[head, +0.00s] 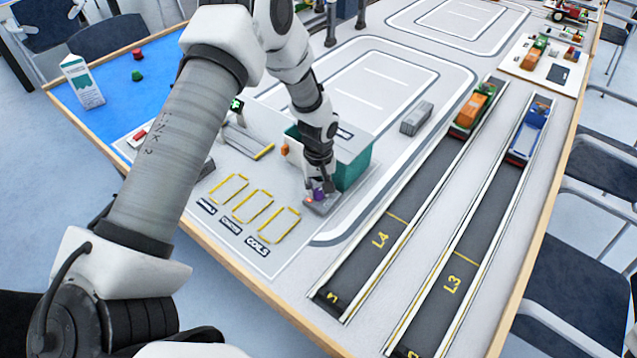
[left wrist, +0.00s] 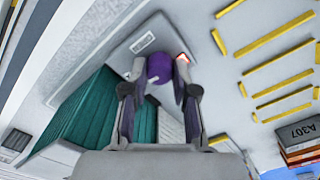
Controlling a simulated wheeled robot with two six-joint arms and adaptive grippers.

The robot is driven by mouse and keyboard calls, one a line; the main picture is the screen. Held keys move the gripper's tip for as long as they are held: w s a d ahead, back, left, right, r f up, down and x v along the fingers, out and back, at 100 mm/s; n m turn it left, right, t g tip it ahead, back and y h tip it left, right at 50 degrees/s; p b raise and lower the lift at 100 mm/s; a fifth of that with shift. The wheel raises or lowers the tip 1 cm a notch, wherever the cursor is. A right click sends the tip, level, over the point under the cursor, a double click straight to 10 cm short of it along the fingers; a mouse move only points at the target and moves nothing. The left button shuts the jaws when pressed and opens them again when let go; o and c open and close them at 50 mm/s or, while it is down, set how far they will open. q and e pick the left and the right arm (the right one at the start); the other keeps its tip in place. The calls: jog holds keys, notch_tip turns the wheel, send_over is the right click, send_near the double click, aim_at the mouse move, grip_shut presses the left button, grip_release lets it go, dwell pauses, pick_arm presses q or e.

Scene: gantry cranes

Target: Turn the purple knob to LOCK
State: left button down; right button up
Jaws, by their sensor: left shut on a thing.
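The purple knob (head: 319,194) sits on a small grey plate (head: 322,208) in front of the teal box (head: 352,172). In the left wrist view the knob (left wrist: 159,68) is round and lies between my fingers. My left gripper (head: 318,190) reaches down over it and is shut on it. The gripper also shows in the left wrist view (left wrist: 158,85), with one finger on each side of the knob. The knob's pointer and any LOCK mark are too small or hidden to read. My right gripper is not in view.
Yellow outlined bays (head: 253,207) lie left of the plate. Dark lanes L4 (head: 385,235) and L3 (head: 460,265) run to the right, with an orange-loaded truck (head: 473,108) and a blue one (head: 529,135). A grey container (head: 417,118) stands behind.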

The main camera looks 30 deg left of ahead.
aim_at(318, 191)
pick_arm(q)
jog(key=shift+n, duration=0.6)
jog(key=c, duration=0.9)
grip_release()
notch_tip(318, 191, up, 12)
